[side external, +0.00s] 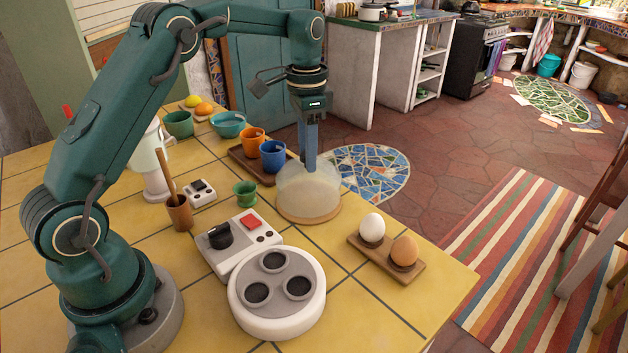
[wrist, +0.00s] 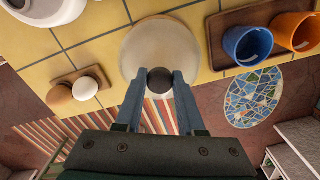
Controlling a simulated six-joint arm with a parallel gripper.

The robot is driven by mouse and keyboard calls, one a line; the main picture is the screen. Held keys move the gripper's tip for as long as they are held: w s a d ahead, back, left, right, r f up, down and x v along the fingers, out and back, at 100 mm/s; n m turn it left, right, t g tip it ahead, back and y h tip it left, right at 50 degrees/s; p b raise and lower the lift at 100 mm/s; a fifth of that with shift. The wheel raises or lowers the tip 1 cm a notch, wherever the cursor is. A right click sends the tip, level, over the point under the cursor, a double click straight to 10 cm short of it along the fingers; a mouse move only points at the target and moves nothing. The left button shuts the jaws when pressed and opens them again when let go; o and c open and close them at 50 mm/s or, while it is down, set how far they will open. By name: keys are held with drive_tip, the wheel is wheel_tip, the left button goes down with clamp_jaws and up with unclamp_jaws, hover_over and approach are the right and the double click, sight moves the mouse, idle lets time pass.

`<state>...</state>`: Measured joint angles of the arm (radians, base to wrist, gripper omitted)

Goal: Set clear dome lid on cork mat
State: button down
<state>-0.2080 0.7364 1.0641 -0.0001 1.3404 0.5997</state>
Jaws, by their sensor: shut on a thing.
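The clear dome lid (side external: 300,190) is a pale, see-through dome standing upright over the round tan cork mat (side external: 327,217) near the counter's far edge. Its rim looks level and appears to touch the mat, but I cannot tell if a thin gap is left. My gripper (side external: 309,166) points straight down at the top of the dome. In the wrist view my gripper (wrist: 159,82) is shut on the lid's dark round knob, one blue finger on each side. The lid (wrist: 150,42) fills the area beyond the knob and hides most of the mat.
A wooden tray (side external: 242,165) with orange (side external: 252,140) and blue (side external: 272,155) mugs stands behind the lid. A wooden egg holder (side external: 412,274) with two eggs is at the front right.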

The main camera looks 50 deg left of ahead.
drive_tip(key=shift+f, duration=0.55)
idle(1.3)
drive_tip(key=shift+c, duration=2.2)
unclamp_jaws()
drive_tip(key=shift+r, duration=0.1)
drive_tip(key=shift+r, duration=3.4)
